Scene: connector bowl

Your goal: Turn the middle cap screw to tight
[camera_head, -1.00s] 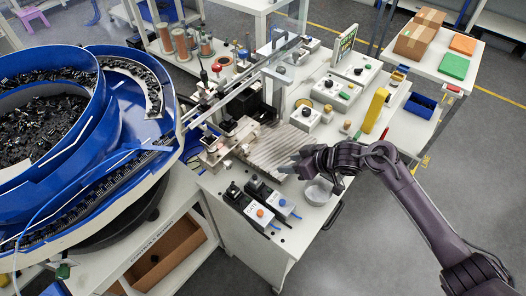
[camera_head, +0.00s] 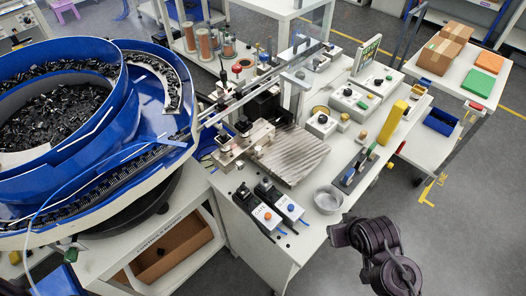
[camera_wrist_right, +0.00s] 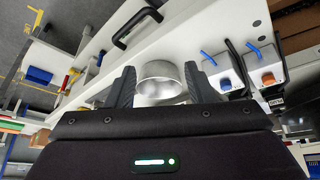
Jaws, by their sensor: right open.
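The middle cap screw is too small to pick out for certain in the head view. A metal fixture block (camera_head: 228,153) with small dark parts on it sits at the outlet of the feeder track, beside a ribbed metal plate (camera_head: 296,156). My right arm is low at the bottom right of the head view, off the table's front edge, and its fingertips cannot be made out there. In the right wrist view my right gripper (camera_wrist_right: 160,70) is open, with no object gripped. A round metal dish (camera_wrist_right: 158,72) shows beyond and between its fingers. My left gripper is out of view.
A blue bowl feeder (camera_head: 128,110) full of black parts fills the left. Two switch boxes (camera_head: 264,216) stand at the table's front, near the metal dish (camera_head: 328,200). A yellow block (camera_head: 392,122) and several control boxes stand right of the plate. Grey floor lies open at right.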

